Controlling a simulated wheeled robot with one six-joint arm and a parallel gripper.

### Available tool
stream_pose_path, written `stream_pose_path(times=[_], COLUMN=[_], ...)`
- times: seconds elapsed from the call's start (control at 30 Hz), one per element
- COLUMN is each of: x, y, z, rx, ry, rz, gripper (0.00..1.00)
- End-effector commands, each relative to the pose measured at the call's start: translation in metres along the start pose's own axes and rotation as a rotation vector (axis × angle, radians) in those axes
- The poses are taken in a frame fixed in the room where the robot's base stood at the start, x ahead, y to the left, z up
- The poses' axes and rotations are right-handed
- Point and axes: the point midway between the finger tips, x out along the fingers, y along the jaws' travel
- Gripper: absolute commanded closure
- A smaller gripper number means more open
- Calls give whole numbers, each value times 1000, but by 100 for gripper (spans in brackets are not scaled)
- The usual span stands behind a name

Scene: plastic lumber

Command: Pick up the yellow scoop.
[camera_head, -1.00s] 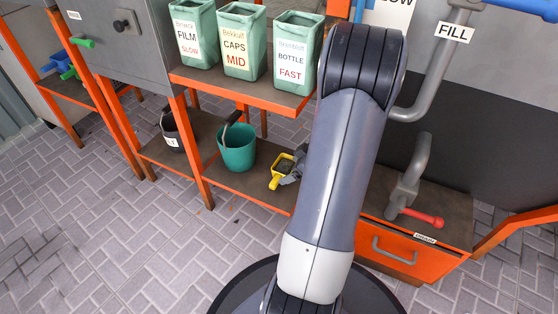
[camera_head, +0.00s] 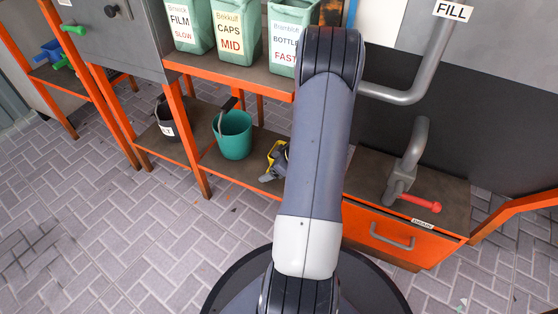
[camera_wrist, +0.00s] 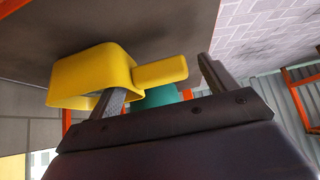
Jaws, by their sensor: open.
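The yellow scoop (camera_wrist: 85,75) is close in front of my gripper (camera_wrist: 160,75) in the wrist view, its handle (camera_wrist: 160,71) pointing right. My jaws are apart, with one finger in front of or inside the scoop's bowl and the other just beyond the handle's end. I cannot tell whether either finger touches it. In the head view only a bit of the scoop (camera_head: 270,148) shows on the lower shelf (camera_head: 230,168), mostly hidden by my gripper (camera_head: 272,170) and arm.
A teal bucket (camera_head: 233,137) stands left of the scoop on the shelf, with a dark bucket (camera_head: 166,122) farther left. Green bins (camera_head: 237,50) stand on the shelf above. A grey pipe with a red handle (camera_head: 420,203) is on the right.

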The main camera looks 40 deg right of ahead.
Motion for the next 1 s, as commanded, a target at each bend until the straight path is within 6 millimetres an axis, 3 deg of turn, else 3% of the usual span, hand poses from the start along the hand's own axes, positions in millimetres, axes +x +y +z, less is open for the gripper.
stream_pose_path(times=[0.1, 0.73, 1.0], x=[0, -1, -2], y=[0, 0, 0], z=[0, 0, -1], rx=[0, 0, 0], ry=[0, 0, 1], rz=[0, 0, 1], gripper=[20, 71, 72])
